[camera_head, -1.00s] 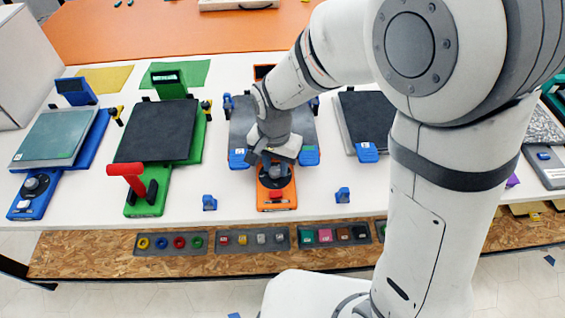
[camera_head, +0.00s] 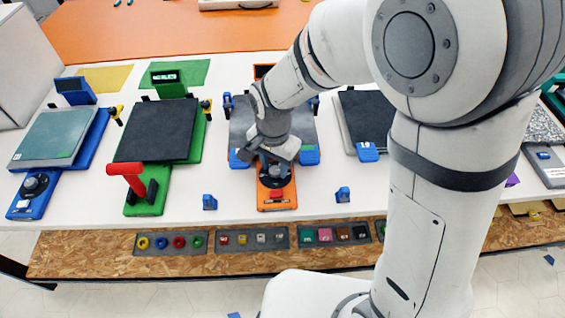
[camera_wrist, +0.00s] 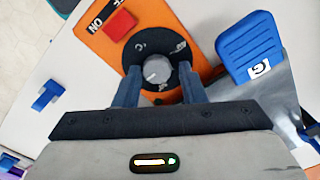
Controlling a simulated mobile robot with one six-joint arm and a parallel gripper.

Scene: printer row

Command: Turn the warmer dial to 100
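The dial is a black disc with a grey round knob (camera_wrist: 157,70) on an orange base; in the head view the black dial (camera_head: 275,174) is partly hidden under my gripper. White marks ring the disc, but I cannot read them or the setting. My gripper (camera_wrist: 159,78) is open, with one blue-grey finger on each side of the knob. Its fingertips overlap the lower part of the disc in the wrist view; I cannot tell whether they touch the knob. In the head view my gripper (camera_head: 277,156) is just above and behind the dial.
A red switch (camera_wrist: 119,24) marked OFF and ON sits beside the dial. Blue clamps flank the dark plate behind it, one close (camera_wrist: 249,48). A green press with a red handle (camera_head: 126,170) stands left. A blue unit (camera_head: 35,190) has another black dial.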

